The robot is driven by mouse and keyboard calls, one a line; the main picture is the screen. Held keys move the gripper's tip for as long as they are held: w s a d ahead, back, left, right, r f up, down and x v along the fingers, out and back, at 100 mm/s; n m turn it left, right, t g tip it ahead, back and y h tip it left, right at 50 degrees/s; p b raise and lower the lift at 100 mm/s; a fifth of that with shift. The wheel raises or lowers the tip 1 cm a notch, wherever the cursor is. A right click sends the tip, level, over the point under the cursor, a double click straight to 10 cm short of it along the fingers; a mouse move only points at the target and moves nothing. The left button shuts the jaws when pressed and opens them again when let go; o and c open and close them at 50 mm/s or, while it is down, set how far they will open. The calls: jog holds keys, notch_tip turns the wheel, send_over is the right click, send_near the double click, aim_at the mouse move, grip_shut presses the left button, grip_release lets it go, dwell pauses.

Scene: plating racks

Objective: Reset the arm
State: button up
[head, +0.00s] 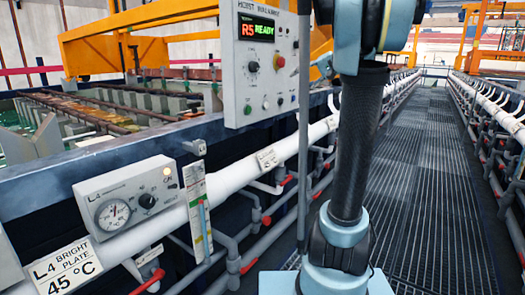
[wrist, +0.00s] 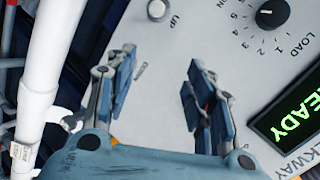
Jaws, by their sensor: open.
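My gripper (wrist: 160,70) shows in the wrist view with its two blue-padded fingers spread and nothing between them. It faces the pale hoist control panel (wrist: 160,45); I cannot tell how far it is from the surface. The panel's UP button (wrist: 157,9) is above the left finger, and its black load dial (wrist: 272,14) is at the upper right. In the head view, my arm (head: 350,150) rises in front of the walkway, right of the same panel (head: 243,80). The gripper is not visible there.
A lower control box (head: 128,195) with a gauge and knob sits on the tank edge at left, near a BRIGHT PLATE 45 °C sign (head: 62,270). A white pipe (head: 235,178) runs alongside. The grated walkway (head: 425,180) is clear behind my arm.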

jog(key=s+a+f+n+g+h, duration=0.25)
jog(key=s+f+h, duration=0.25)
jog(key=s+f, duration=1.65)
jog(key=s+d+f+g+h, duration=0.1)
jog(key=s+d+f+h, duration=0.1)
jog(key=s+f, duration=0.5)
jog(key=s+d+f+h, duration=0.3)
jog(key=s+f, duration=0.4)
jog(key=f, duration=0.4)
jog(key=shift+d+g+h, duration=0.3)
jog(key=shift+g, duration=0.05)
jog(key=shift+w+f, duration=0.15)
jog(key=shift+w, duration=0.3)
